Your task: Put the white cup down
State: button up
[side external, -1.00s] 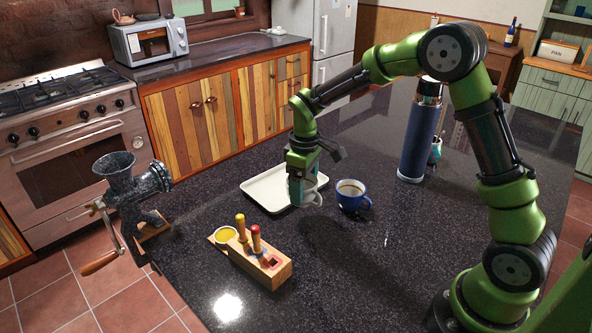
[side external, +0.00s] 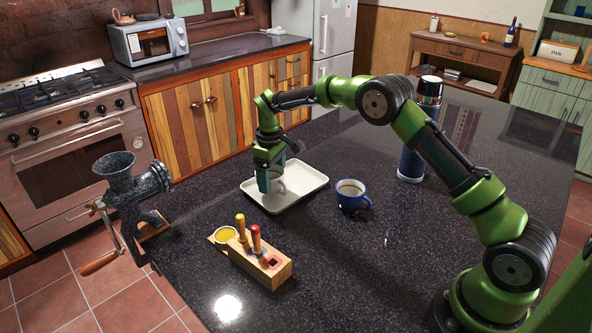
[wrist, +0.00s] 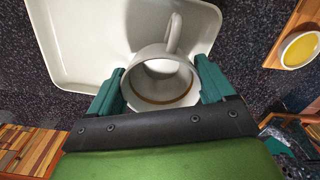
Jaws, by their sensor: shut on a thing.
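The white cup (wrist: 160,95) is between the teal fingers of my gripper (wrist: 160,88) in the wrist view, its handle pointing toward the top of the picture and a brown ring inside. In the side view my gripper (side external: 268,184) is shut on the cup (side external: 278,181), which is partly hidden by the fingers. The cup is over the left part of the cream tray (side external: 303,185); I cannot tell whether it touches the tray. The tray also shows behind the cup in the wrist view (wrist: 75,45).
A blue mug (side external: 351,196) with dark contents stands right of the tray. A tall blue flask (side external: 417,140) stands further right. A grinder (side external: 130,195) is at the counter's left edge.

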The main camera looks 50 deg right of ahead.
jog(key=shift+f, duration=0.65)
jog(key=shift+f, duration=0.1)
jog(key=o, duration=1)
jog(key=shift+f, duration=0.1)
